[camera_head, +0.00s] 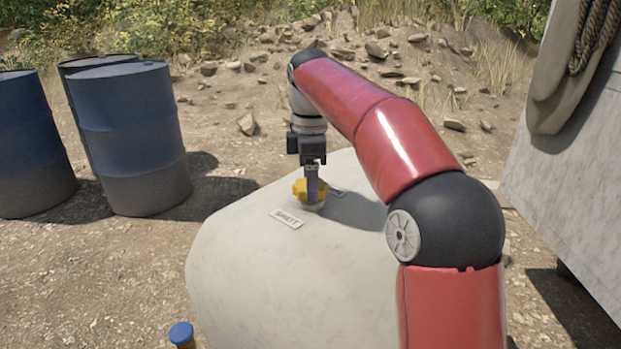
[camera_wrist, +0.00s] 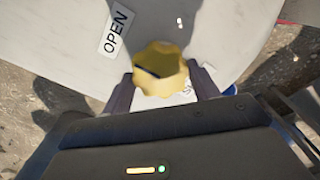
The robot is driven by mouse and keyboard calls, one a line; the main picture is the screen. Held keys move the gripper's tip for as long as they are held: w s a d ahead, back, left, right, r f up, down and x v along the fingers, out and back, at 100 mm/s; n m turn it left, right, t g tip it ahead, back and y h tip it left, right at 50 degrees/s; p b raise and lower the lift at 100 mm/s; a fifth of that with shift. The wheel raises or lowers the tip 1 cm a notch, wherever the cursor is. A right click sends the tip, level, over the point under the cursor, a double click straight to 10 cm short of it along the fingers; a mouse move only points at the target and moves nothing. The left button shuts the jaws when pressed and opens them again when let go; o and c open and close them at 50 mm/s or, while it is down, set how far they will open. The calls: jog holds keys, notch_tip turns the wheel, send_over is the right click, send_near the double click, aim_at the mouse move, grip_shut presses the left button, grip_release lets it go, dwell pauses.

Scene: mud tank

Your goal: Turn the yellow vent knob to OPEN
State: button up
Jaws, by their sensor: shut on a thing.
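The yellow vent knob (camera_head: 299,188) stands on top of the pale tank (camera_head: 240,260). It has a lobed rim, and in the wrist view the knob (camera_wrist: 160,66) shows a dark line on its face, pointing toward the left. My gripper (camera_head: 312,190) comes down from above and is shut on the knob, with one finger on each side in the wrist view (camera_wrist: 162,88). A white SHUT label (camera_head: 286,218) lies in front of the knob. A white OPEN label (camera_wrist: 117,31) shows upper left of the knob in the wrist view. Another label beside the knob is mostly hidden by it.
Several dark blue drums (camera_head: 130,140) stand at the left. A pale wall-like body (camera_head: 570,180) with a hanging rope (camera_head: 597,30) is at the right. A small blue-capped object (camera_head: 181,335) is at the bottom. Gravel ground and a stony bank lie behind.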

jog(key=o, duration=1)
jog(key=shift+c, duration=0.2)
jog(key=shift+r, duration=0.1)
notch_tip(320, 180, up, 7)
jog(key=shift+w+f, duration=0.1)
jog(key=shift+r, duration=0.4)
